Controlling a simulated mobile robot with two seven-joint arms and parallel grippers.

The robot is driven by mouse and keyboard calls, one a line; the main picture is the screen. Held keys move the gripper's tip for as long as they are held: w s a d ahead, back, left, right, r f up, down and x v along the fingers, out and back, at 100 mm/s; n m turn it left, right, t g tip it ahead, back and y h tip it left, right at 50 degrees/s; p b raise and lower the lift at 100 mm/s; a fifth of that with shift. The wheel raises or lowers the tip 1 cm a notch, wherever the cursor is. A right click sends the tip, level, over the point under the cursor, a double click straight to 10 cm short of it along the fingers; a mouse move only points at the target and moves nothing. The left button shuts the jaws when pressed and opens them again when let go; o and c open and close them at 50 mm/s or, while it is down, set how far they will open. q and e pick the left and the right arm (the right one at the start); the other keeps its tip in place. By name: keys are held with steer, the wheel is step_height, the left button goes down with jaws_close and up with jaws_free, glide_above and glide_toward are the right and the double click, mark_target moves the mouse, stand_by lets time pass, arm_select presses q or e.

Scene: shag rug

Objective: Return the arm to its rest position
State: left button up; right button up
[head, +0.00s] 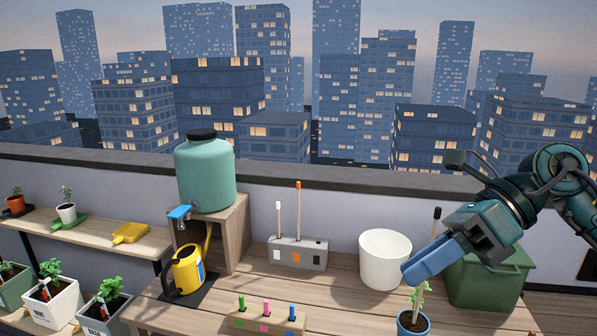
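My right arm comes in from the right edge, bent above the wooden table (345,300). Its gripper (418,268), with blue fingers, points down and left. It hangs in front of a green bin (485,283), just right of a white bucket (384,262) and above a seedling in a blue pot (412,324). The fingers show from the side, so I cannot tell whether they are apart, and no held object shows. My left gripper is out of view.
A yellow watering can (187,270) stands under the blue tap of a green water tank (205,175). Potted herbs (52,299) are at left. A parapet (300,172) runs behind.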

steer(key=a+f+m+t+y, duration=0.1)
steer(key=a+f+m+y, duration=0.1)
steer(key=a+m+y, duration=0.8)
steer(key=w+d+f+m+t+h+p, duration=0.15)
steer(key=f+m+t, duration=0.25)
steer(key=m+t, duration=0.4)
steer(key=w+d+f+m+t+h, duration=0.2)
steer(key=f+m+t, duration=0.1)
steer(key=m+t, duration=0.45)
steer(key=s+d+f+m+h, duration=0.2)
steer(key=f+m+h, duration=0.3)
steer(key=f+m, duration=0.25)
steer(key=s+d+f+m+h, duration=0.1)
steer(key=d+f+m+h, duration=0.1)
steer(key=f+m+h, duration=0.6)
steer(key=s+f+m+g, duration=0.3)
steer(key=s+f+g, duration=0.2)
steer(key=s+f, duration=0.6)
step_height(320, 180, down, 3)
steer(key=shift+d+r+m+h+p, duration=0.2)
steer(key=shift+d+m+h+p, duration=0.1)
steer(key=shift+m+h+p, duration=0.1)
